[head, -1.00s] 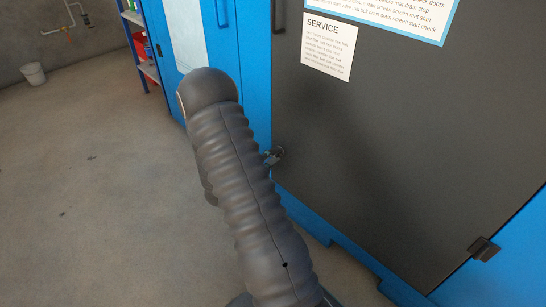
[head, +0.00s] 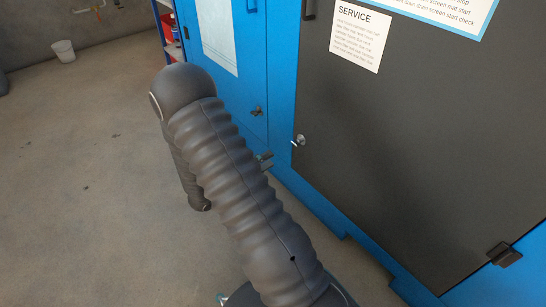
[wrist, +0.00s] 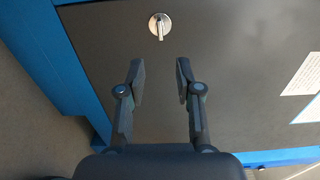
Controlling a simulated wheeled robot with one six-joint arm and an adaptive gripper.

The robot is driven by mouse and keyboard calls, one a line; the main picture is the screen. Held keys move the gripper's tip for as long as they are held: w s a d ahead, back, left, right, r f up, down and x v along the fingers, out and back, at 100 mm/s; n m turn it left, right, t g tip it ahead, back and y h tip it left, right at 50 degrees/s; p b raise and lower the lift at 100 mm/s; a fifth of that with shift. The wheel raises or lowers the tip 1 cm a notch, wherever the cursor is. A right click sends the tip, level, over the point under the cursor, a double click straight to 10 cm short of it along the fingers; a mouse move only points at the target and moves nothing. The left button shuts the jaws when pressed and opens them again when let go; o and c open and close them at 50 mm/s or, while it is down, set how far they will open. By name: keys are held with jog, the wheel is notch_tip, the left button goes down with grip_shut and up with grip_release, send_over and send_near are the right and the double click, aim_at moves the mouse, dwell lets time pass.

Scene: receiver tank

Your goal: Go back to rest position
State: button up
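My gripper (wrist: 160,78) is open and empty in the wrist view, its two dark fingers apart. It points toward a dark grey cabinet door (wrist: 230,60). A silver turn latch (wrist: 160,26) on that door lies beyond the fingertips, apart from them. In the head view the latch (head: 300,141) sits near the left edge of the dark door. My ribbed grey arm fills the middle of the head view and hides most of my gripper; only a small tip (head: 265,160) shows past its right side.
A blue cabinet (head: 262,60) frames the dark door on the right, with a second latch (head: 257,111) on its blue door. A service notice (head: 361,36) is on the dark door. A white bucket (head: 64,50) stands far left. The concrete floor (head: 80,180) on the left is clear.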

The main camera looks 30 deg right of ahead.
jog(key=shift+a, duration=0.1)
dwell(0.6)
jog(key=w+a+f+n+t+y, duration=0.4)
jog(key=w+a+f+n+y, duration=0.2)
jog(key=a+f+n+y, duration=0.65)
jog(key=s+a+r+n+g+y+p, duration=0.1)
jog(key=s+a+r+n+y+p, duration=0.1)
jog(key=a+r+n+y, duration=0.55)
jog(key=s+a+r+n+g+p, duration=0.35)
jog(key=s+r+n, duration=0.85)
jog(key=r, duration=0.5)
jog(key=s+d+r+n+t+p, duration=0.1)
jog(key=s+r, duration=0.3)
jog(key=r, duration=0.3)
jog(key=s+d+r+n+t+h+p, duration=0.1)
jog(key=s+d+r+t+p, duration=0.1)
jog(key=s+r, duration=0.2)
jog(key=s+d+r+n+t+h+p, duration=0.1)
jog(key=s+r, duration=0.3)
jog(key=r, duration=0.7)
jog(key=shift+d+p, duration=0.45)
jog(key=shift+p, duration=0.2)
